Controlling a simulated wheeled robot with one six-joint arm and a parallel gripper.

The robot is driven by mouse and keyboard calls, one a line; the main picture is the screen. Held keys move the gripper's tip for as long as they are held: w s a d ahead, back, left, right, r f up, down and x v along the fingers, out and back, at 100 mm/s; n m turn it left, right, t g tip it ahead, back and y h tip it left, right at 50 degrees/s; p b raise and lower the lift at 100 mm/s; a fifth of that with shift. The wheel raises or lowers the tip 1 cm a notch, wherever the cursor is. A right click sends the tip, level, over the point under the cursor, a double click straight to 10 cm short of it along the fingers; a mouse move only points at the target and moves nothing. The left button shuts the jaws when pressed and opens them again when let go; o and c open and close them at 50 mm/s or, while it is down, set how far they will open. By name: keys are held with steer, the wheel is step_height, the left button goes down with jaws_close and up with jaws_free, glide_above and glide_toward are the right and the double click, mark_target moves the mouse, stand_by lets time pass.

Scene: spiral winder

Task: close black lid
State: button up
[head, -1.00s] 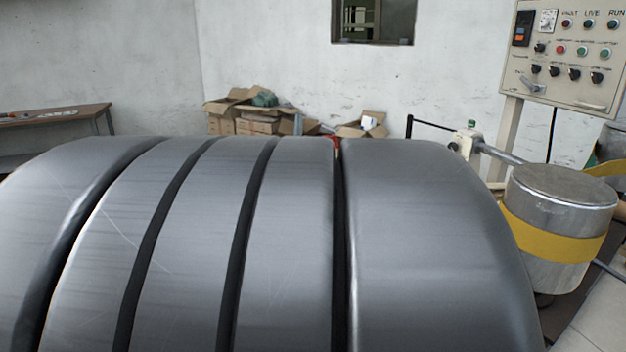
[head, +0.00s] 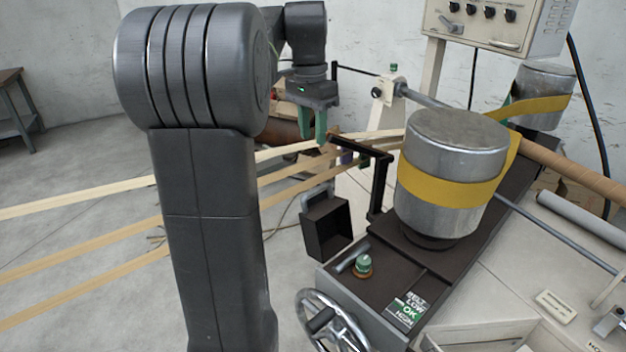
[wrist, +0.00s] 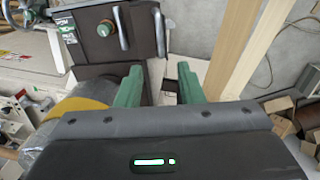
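A small black box (head: 327,228) hangs at the left side of the winder in the head view. A dark, grey-edged panel (head: 318,194) stands at its upper edge; I cannot tell for sure that it is the black lid. My gripper (head: 314,138) points down, above and behind the box, apart from it. In the wrist view its two green fingers (wrist: 160,72) are spread with a gap and hold nothing. A dark recess shows between and beyond them; what it belongs to is unclear.
A black angled bar (head: 378,180) rises just right of the box. A metal drum with a yellow belt (head: 455,150) stands further right. Pale strips (head: 110,195) run across behind my arm. A handwheel (head: 330,320) is in front. Open floor lies to the left.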

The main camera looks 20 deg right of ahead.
steer(key=f, duration=0.9)
steer(key=s+f, duration=0.1)
steer(key=f, duration=0.3)
steer(key=shift+f, duration=0.2)
jaws_close()
